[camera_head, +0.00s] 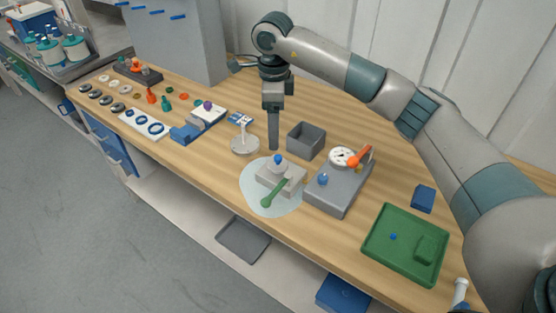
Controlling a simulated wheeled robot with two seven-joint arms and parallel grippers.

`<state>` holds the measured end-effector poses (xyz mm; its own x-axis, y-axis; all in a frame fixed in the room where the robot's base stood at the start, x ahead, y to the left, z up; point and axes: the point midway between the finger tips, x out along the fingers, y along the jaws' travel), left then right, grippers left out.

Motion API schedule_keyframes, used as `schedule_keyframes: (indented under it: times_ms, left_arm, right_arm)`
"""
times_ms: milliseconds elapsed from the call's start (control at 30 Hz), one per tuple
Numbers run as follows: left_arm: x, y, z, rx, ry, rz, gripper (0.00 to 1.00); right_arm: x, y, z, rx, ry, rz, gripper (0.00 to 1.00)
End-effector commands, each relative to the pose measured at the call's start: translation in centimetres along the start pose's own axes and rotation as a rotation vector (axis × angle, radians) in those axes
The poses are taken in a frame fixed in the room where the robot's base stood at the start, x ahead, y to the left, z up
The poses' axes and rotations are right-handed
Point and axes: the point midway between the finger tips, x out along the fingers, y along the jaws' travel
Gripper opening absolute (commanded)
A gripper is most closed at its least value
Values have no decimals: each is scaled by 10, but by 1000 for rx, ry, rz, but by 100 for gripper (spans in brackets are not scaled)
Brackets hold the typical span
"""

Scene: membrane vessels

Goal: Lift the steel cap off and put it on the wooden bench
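A round grey cap with a blue knob (278,160) sits on a small light-grey block; I take it for the steel cap. A green handle (273,193) slants out from the block's front. The block stands on a pale blue round patch (251,190) on the wooden bench (215,163). My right gripper (273,147) points down just behind the cap in the picture, apart from it. Its fingers show as one narrow dark bar, so I cannot tell whether they are open. My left gripper is not in view.
A grey open bin (306,140) and a grey device with a white dial (342,188) stand right of the block. A white round stand (244,145) is on its left. A green tray (406,245) lies at right. Bare bench lies front-left of the patch.

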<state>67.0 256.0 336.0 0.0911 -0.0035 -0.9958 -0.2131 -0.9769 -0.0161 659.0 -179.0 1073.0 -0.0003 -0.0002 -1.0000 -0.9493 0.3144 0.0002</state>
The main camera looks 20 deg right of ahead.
Motion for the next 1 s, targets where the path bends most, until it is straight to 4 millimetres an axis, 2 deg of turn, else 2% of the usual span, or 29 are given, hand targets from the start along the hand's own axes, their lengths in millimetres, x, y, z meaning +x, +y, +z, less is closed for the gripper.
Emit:
schedule_keyframes:
  times_ms: [33,200,433,833,1000]
  left_arm:
    - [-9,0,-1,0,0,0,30]
    - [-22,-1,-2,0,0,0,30]
    - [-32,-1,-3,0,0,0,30]
    - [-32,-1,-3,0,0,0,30]
    - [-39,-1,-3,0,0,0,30]
  right_arm:
    - [6,1,-1,0,2,4,68]
    - [37,1,0,1,1,4,68]
    - [66,0,0,0,0,1,68]
    - [71,-1,0,-1,-1,0,68]
    - [74,-2,-2,0,1,2,68]
